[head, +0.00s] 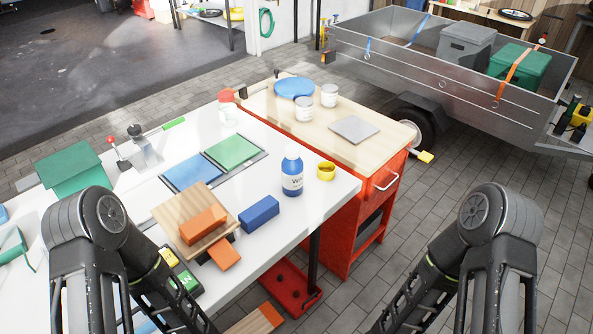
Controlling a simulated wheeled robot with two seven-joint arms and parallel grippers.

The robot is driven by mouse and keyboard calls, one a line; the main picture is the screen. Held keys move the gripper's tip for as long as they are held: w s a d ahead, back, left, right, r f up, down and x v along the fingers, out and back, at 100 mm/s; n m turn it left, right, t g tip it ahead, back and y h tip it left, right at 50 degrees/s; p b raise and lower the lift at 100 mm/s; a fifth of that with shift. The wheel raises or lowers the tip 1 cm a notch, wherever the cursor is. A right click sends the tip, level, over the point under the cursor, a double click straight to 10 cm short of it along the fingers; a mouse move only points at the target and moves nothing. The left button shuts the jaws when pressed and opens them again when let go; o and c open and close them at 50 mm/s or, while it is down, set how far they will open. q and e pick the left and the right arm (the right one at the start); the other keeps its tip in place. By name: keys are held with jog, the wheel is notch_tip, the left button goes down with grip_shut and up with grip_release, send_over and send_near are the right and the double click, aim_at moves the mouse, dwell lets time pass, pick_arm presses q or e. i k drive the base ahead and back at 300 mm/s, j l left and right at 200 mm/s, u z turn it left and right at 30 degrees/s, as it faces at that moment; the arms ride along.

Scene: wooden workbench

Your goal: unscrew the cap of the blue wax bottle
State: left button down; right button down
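The blue wax bottle (292,178) stands upright on the white bench top, near its right edge. A white cap (292,152) sits on its top, and a white label faces me. Both of my arms reach into the head view from the bottom, one at the left and one at the right. Their grippers are outside the picture, so I cannot see their fingers. No gripper shows near the bottle.
A yellow ring-shaped item (326,171) stands right of the bottle, and a blue block (259,213) lies to its front left. A wooden board (168,211) carries an orange block (203,224). A red cabinet (345,222) with a wooden top adjoins the bench.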

aim_at(292, 169)
jog(key=l+u, duration=0.15)
jog(key=u, duration=0.2)
jog(key=i+l+u, duration=0.1)
jog(key=u, duration=0.3)
jog(key=l+u, duration=0.35)
jog(key=l, duration=0.8)
jog(key=l+u, duration=0.3)
jog(key=l, duration=1.65)
jog(key=k+l, duration=0.1)
jog(key=l, duration=1.35)
jog(key=k+l+u, duration=0.05)
